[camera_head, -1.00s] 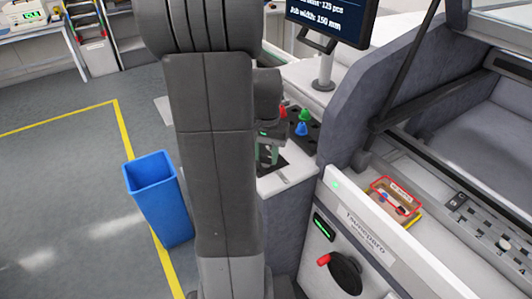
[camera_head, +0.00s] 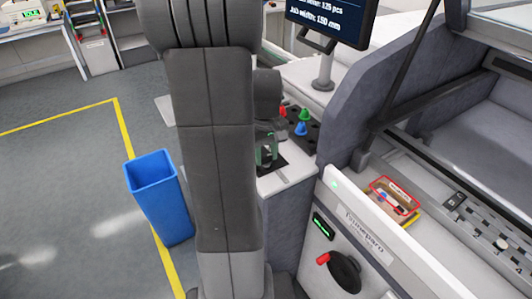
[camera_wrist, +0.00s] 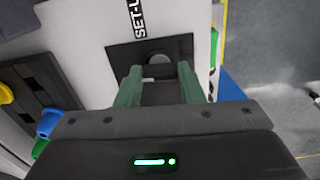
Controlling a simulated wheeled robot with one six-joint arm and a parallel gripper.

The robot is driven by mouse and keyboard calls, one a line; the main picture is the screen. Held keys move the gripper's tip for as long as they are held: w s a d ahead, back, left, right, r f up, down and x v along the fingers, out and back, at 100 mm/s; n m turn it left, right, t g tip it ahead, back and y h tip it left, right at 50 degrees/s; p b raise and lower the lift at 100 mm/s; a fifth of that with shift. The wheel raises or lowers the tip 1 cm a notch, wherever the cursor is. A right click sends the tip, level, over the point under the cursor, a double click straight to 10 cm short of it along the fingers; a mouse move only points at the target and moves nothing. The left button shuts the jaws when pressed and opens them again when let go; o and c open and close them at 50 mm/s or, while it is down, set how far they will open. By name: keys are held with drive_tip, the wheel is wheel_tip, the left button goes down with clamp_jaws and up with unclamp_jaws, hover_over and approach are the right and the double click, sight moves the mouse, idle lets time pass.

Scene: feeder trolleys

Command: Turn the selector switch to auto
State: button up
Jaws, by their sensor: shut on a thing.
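The selector switch (camera_wrist: 159,58) is a grey round knob on a black square plate (camera_wrist: 122,55), set in a white panel. Part of a "SET-U..." label (camera_wrist: 139,18) shows above it in the wrist view; the rest is cut off. My gripper (camera_wrist: 159,76) has its green fingers on either side of the knob and is shut on it. The fingers hide part of the knob, so I cannot tell which position it points to. In the head view my gripper (camera_head: 267,148) is over the panel, partly behind my arm.
Red, green and blue cone-shaped pieces (camera_head: 303,122) stand on a dark holder near my gripper. A monitor (camera_head: 330,18) on a post rises behind. A blue bin (camera_head: 160,200) stands on the floor at left. A machine with a red-knobbed handle (camera_head: 340,270) is at right.

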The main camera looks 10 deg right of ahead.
sight(266, 156)
drive_tip(key=shift+n, duration=0.5)
drive_tip(key=o, duration=1)
drive_tip(key=shift+r, duration=0.1)
wheel_tip(266, 156, up, 14)
drive_tip(key=shift+f, duration=0.15)
drive_tip(key=shift+f, duration=0.15)
wheel_tip(266, 156, down, 14)
drive_tip(key=shift+r, duration=0.15)
idle(0.5)
